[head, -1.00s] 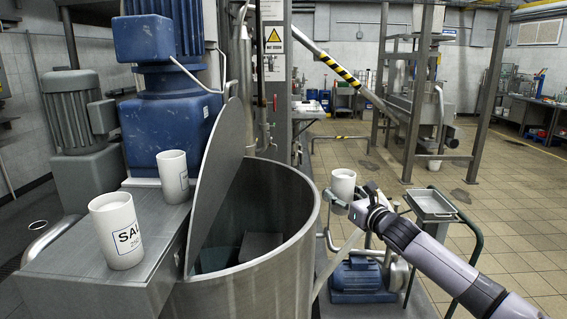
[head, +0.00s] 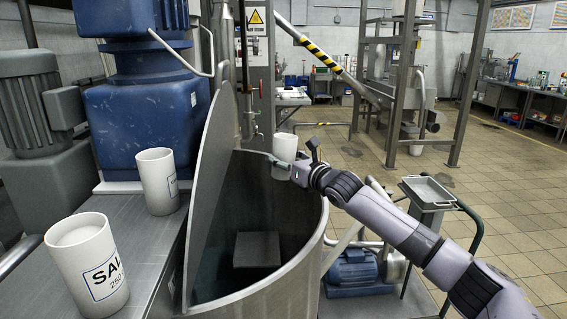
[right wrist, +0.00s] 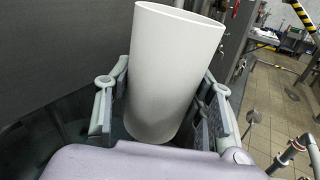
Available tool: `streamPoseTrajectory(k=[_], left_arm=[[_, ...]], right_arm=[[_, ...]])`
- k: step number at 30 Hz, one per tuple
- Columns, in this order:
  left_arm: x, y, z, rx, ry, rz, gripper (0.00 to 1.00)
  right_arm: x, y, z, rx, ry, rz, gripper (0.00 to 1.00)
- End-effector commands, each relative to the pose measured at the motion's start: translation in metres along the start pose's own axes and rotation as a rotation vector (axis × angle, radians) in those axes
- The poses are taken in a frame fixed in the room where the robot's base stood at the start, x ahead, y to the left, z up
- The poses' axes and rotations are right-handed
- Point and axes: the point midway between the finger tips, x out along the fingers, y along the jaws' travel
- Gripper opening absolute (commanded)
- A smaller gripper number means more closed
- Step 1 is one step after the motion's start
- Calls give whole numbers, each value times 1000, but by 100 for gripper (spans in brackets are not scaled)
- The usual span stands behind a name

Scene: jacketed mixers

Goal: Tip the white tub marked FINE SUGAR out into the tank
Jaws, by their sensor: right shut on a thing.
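A plain white tub (head: 284,148) is held in my right gripper (head: 298,170), above the far right part of the open tank's rim. It looks about upright. In the right wrist view the tub (right wrist: 172,70) stands between the two fingers (right wrist: 160,112), which are closed on its sides. No marking shows on the side facing me, so I cannot read its name. The steel tank (head: 262,292) is open, with its hinged lid (head: 208,165) raised on the left. A grey block shape shows inside the tank. My left gripper is not in view.
A white tub marked SALT (head: 88,268) and another white tub (head: 157,180), its label turned away, stand on the steel ledge left of the lid. A blue pump (head: 352,272) and a tray trolley (head: 428,190) stand right of the tank.

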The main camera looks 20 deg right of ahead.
Motion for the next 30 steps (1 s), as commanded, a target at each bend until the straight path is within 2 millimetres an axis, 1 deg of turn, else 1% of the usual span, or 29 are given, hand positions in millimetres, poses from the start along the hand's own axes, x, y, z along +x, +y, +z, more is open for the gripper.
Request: streamPoseTrajectory(k=[1, 3, 6, 10, 14, 16, 20, 25, 30], left_arm=[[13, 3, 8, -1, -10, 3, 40], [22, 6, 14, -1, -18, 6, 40], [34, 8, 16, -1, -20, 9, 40], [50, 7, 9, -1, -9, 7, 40], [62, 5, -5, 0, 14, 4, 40], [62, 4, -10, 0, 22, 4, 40], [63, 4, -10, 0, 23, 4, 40], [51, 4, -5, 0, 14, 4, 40], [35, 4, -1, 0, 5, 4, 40]], right_arm=[[1, 5, -7, 37, -5, 5, 10], [1, 9, -9, 89, -5, 5, 10], [1, 17, -11, 171, -5, 6, 10], [1, 28, -16, 298, -5, 8, 10], [0, 42, -19, 464, -4, 8, 10], [1, 50, -20, 558, -3, 9, 10], [0, 63, -26, 725, -1, 7, 10], [0, 80, -32, 926, 0, 6, 10], [0, 95, -38, 1099, 0, 5, 10]])
